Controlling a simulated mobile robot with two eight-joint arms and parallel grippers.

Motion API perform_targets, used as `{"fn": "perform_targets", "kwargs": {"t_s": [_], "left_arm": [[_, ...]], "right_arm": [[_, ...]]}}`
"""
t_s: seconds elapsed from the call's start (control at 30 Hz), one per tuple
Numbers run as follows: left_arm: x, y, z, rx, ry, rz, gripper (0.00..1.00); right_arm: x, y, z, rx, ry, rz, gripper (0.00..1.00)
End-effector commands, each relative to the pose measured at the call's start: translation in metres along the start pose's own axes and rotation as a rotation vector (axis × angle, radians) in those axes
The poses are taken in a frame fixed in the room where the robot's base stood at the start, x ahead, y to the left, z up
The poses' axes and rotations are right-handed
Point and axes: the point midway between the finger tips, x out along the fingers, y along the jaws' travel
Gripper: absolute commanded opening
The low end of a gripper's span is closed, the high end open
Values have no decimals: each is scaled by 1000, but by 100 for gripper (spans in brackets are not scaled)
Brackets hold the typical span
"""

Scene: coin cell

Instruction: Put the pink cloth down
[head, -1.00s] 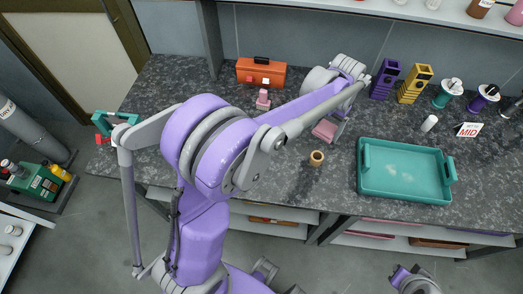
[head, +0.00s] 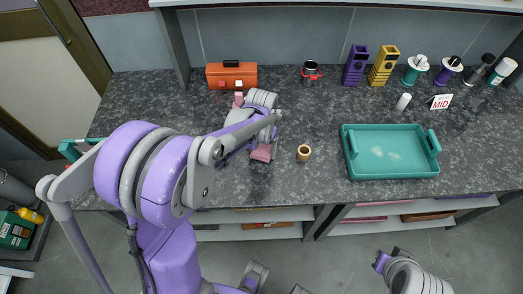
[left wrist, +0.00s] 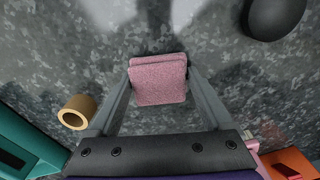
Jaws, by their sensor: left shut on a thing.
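The pink cloth (head: 262,153) is a small folded square, held low over or at the speckled counter (head: 330,195), left of a tan ring (head: 303,153). My left gripper (head: 261,146) is shut on it. In the left wrist view the cloth (left wrist: 158,80) sits between the two fingertips of my left gripper (left wrist: 158,85). I cannot tell whether it touches the counter. My right gripper (head: 386,260) shows small at the bottom right, away from the counter; its jaws are unclear.
A teal tray (head: 436,165) stands to the right. An orange toolbox (head: 232,77), a small pink item (head: 238,99), a dark mug with red (head: 311,73), and purple (head: 355,66) and yellow (head: 383,66) blocks stand at the back. Counter around the tan ring is clear.

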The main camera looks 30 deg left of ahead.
Motion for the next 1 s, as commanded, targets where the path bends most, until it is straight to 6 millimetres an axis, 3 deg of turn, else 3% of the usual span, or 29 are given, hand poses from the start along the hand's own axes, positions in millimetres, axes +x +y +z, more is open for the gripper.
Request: {"fn": "perform_targets", "kwargs": {"t_s": [0.43, 0.47, 0.53, 0.83, 1.0], "left_arm": [[10, 0, 0, 0, 0, 0, 23], [10, 0, 0, 0, 0, 0, 87], [9, 0, 0, 0, 0, 0, 100], [8, 0, 0, 1, 1, 0, 100], [-9, 0, 0, 0, 1, 0, 100]], "right_arm": [[4, 0, 3, 0, -2, 0, 0], [3, 0, 3, 0, -2, 0, 0], [3, 0, 2, 0, -2, 0, 0], [2, 0, 2, 0, -1, 0, 0], [-2, 0, -1, 0, 1, 0, 0]]}}
